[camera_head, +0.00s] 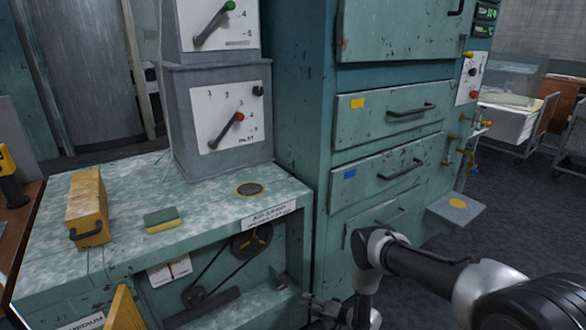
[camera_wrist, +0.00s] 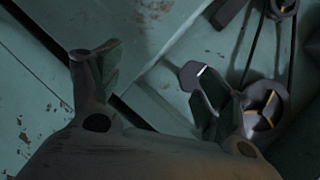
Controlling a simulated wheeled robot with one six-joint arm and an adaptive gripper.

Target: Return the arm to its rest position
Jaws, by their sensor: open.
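My arm reaches in from the lower right of the head view, bent downward in front of the teal cabinet. My gripper (camera_head: 325,310) is low at the bottom edge of that view, beside the workbench front, and is partly cut off. In the wrist view my gripper (camera_wrist: 155,85) has its two fingers spread wide apart with nothing between them. Behind the fingers are teal panels and a belt pulley (camera_wrist: 264,105). I cannot tell how far the fingertips are from them.
The workbench (camera_head: 215,205) holds a yellow box (camera_head: 88,208), a sponge (camera_head: 162,219) and a lever housing (camera_head: 215,120). The drawer cabinet (camera_head: 390,135) stands close behind my arm, with a low ledge (camera_head: 456,212) at its right.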

